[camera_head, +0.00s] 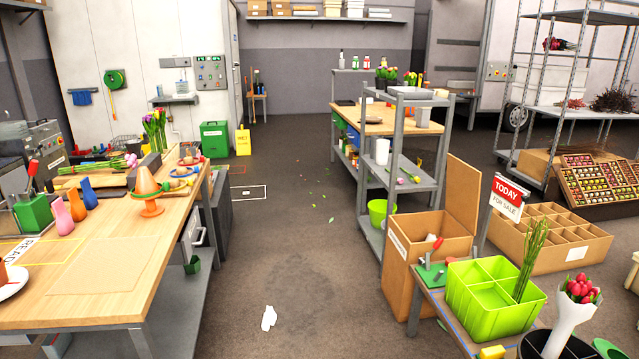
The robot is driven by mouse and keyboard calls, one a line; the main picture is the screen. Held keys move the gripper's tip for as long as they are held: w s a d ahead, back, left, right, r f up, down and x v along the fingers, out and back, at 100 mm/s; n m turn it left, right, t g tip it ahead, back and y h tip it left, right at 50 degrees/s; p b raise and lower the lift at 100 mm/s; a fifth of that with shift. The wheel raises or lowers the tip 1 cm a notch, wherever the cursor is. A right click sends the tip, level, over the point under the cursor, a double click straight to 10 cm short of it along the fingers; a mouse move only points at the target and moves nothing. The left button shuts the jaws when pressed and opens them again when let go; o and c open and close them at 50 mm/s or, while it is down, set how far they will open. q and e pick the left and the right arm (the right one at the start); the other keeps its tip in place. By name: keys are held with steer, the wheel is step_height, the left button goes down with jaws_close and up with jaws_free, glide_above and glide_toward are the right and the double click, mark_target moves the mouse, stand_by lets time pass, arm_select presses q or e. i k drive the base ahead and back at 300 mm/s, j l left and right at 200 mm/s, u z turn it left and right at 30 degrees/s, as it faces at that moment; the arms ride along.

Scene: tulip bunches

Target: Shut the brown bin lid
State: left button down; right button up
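The brown bin (400,275) stands right of centre, beside the grey shelf rack. A pale label is on its left side. Its brown lid (463,193) is open and stands upright along the bin's back right edge. Something white with a red part shows at the bin's opening; I cannot tell what it is. The lower right of the bin is partly hidden by a low table. Neither of my grippers is in view.
The low table (430,296) in front of the bin holds a green divided crate (490,315). A red sale sign (508,196) stands right of the lid. A wooden workbench (180,240) is at left. The floor between is mostly clear, except a white item (268,318).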

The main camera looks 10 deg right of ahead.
mark_target(463, 182)
steer(key=i+z, duration=0.25)
steer(key=i, duration=0.2)
steer(key=i+z, duration=0.25)
steer(key=i, duration=0.2)
steer(key=i+j+z, duration=0.25)
steer(key=i, duration=0.2)
steer(key=i+j+z, duration=0.25)
steer(key=i, duration=0.15)
